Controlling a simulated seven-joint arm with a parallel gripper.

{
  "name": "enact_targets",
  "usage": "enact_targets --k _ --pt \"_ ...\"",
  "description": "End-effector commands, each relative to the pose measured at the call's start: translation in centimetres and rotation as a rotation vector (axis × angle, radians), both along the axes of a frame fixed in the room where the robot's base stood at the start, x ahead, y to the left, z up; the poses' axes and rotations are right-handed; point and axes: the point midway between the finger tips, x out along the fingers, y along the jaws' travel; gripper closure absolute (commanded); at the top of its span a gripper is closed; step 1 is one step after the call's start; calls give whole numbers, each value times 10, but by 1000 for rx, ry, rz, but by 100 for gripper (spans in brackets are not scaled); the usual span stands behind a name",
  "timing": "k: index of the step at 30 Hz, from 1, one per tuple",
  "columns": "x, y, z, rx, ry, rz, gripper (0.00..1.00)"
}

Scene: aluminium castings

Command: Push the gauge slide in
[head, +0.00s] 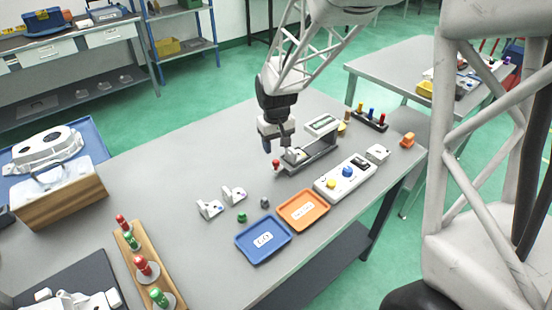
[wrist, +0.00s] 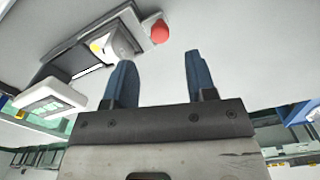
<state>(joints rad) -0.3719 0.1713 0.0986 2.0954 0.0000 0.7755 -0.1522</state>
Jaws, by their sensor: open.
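The gauge (head: 318,154) is a grey tray-like base on the bench with a pale display unit (head: 322,124) at its far side. Its pale slide (head: 292,156) carries a red knob (head: 275,163), which sticks out past the left end of the base. My gripper (head: 277,147) is over that left end, close to the knob. In the wrist view, its two blue fingers (wrist: 160,72) are open with nothing between them. The red knob (wrist: 160,32) lies beyond the fingertips, apart from them in the picture. The left finger partly overlaps the slide (wrist: 112,45). I cannot tell the exact height gap.
A white control box (head: 345,178) with blue and yellow buttons stands in front of the gauge. Orange (head: 303,209) and blue (head: 263,238) trays lie nearer. A peg rack (head: 370,118) is behind. The bench left of the knob is clear.

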Motion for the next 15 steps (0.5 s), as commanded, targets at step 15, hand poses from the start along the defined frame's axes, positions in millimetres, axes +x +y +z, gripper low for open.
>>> enact_targets --k 15 --pt "0 0 -54 -1 1 0 49"
